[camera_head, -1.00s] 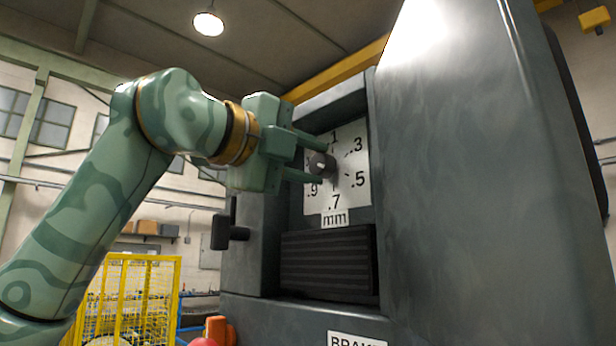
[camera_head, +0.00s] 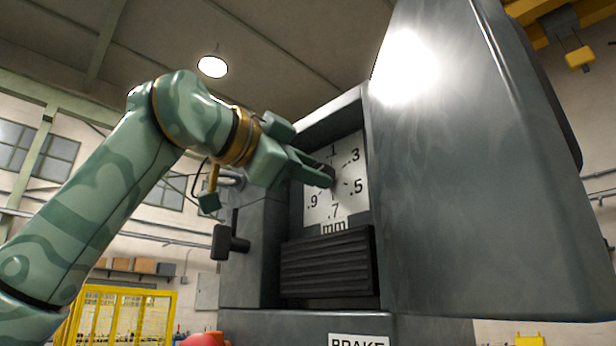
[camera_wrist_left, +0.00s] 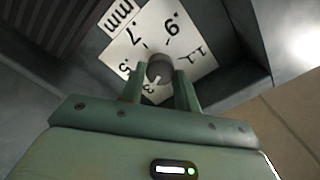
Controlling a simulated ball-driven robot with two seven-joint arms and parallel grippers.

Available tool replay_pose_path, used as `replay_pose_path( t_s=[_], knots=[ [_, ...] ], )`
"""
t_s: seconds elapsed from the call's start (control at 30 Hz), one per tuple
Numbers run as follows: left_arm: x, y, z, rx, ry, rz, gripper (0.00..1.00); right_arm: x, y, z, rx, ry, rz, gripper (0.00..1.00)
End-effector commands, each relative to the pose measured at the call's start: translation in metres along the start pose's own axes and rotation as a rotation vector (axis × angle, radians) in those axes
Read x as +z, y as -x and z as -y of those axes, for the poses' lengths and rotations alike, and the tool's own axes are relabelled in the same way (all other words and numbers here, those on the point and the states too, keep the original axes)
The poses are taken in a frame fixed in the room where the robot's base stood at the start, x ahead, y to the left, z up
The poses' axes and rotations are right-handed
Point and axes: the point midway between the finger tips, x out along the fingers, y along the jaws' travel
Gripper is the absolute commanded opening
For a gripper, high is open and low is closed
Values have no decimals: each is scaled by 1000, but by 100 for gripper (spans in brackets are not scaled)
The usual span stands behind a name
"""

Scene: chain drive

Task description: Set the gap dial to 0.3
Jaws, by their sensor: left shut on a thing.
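The gap dial is a white plate (camera_head: 349,203) marked .1, .3, .5, .7, .9 and mm, set in a recess of a dark grey machine. Its dark round knob (camera_wrist_left: 159,68) is at the middle. My left gripper (camera_head: 327,175) is shut on the knob, one finger on each side, as the left wrist view (camera_wrist_left: 160,80) also shows. There, a pale mark on the knob lies on the side toward the .3, which is partly hidden by the fingers. The exact setting is hard to tell. My right gripper is not in view.
A black ribbed block (camera_head: 328,262) sits below the dial. A black lever handle (camera_head: 229,243) juts out left of it. A large grey machine panel (camera_head: 460,170) stands to the right. A BRAKE label (camera_head: 358,341) is at the bottom. A yellow cage (camera_head: 122,312) stands behind at the left.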

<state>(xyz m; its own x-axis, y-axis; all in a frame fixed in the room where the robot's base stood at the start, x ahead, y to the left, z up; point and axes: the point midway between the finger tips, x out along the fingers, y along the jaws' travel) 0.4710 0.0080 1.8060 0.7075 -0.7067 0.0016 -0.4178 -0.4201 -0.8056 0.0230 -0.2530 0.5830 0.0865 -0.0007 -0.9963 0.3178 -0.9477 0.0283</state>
Motion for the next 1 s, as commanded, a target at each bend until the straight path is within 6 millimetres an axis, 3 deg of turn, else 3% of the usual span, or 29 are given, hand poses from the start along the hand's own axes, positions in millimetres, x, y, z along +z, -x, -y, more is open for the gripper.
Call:
replay_pose_path(
  t_s=[0.33, 0.87, 0.9, 0.93, 1.0],
  knots=[
    [2, -1, -1, 3, 133, 3, 9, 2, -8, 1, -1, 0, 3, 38],
    [1, -1, -1, 5, 154, 3, 9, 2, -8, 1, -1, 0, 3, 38],
    [1, -1, -1, 5, 154, 3, 43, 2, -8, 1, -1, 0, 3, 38],
    [1, -1, -1, 4, 153, 3, 51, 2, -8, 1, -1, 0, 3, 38],
    [1, -1, -1, 4, 153, 3, 53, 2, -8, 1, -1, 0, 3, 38]
  ],
)
